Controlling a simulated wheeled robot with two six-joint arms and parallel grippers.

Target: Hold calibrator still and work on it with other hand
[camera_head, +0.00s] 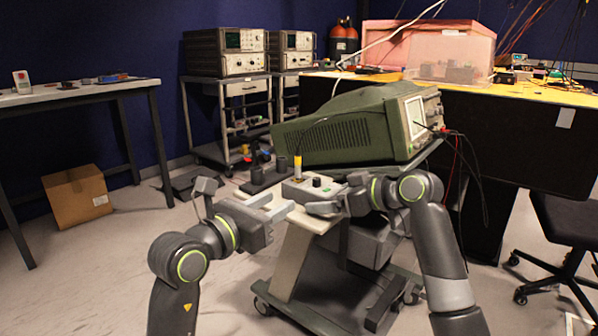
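The calibrator appears to be a small light grey box (300,191) with a dark knob on top, sitting on the cart's top in front of the green oscilloscope. A yellow-and-white probe-like piece (298,167) stands upright at its back. My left gripper (282,203) is at the box's front left, its two fingers apart and pointing right, with nothing seen between them. My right gripper (318,208) is at the box's front right, pointing left; its finger overlaps the box's front edge. Whether it touches the box, and its finger gap, cannot be made out.
The green oscilloscope (345,130) fills the cart top behind the box, with leads hanging at its right. A dark stand with cylinders (265,178) is left of the box. A yellow-topped bench (520,92) stands behind; a cardboard box (76,194) lies on clear floor at left.

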